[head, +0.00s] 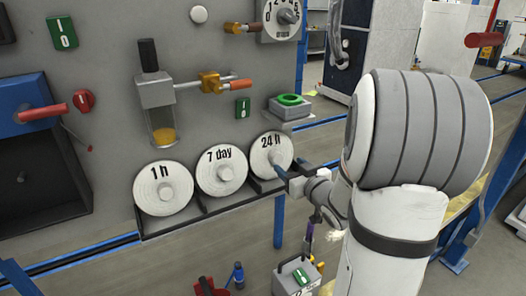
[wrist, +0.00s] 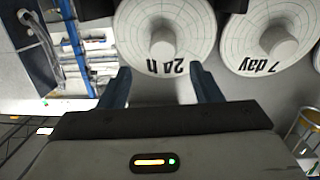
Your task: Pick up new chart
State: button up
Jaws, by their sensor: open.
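Three round white charts stand in a row on a dark rack on the grey panel in the head view: "1 h" (head: 163,190), "7 day" (head: 212,180) and "24 h" (head: 264,151). Each has a raised pale hub at its middle. My gripper (head: 279,172) is at the right lower side of the "24 h" chart. In the wrist view my gripper (wrist: 158,82) is open, with its two dark blue fingers apart and nothing between them. The "24 h" chart (wrist: 140,30) appears upside down just beyond the fingertips, its hub ahead of the gap. The "7 day" chart (wrist: 248,50) is beside it.
A grey box with a green ring (head: 290,104) sits right of the panel. A glass cup device with an orange valve (head: 210,82) is above the charts. A blue-framed recess (head: 40,150) is at left. A grey box with a green switch (head: 298,278) stands below.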

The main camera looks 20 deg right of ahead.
aim_at(278, 155)
jog(key=shift+t+y, duration=0.4)
jog(key=shift+y, duration=0.3)
jog(key=w+p, duration=0.1)
jog(key=w, duration=0.2)
jog(key=w+a+p, duration=0.1)
jog(key=w, duration=0.3)
jog(key=shift+w+a, duration=0.15)
jog(key=shift+a, duration=0.05)
jog(key=shift+c, duration=0.6)
jog(key=c, duration=1)
jog(key=shift+o, duration=0.2)
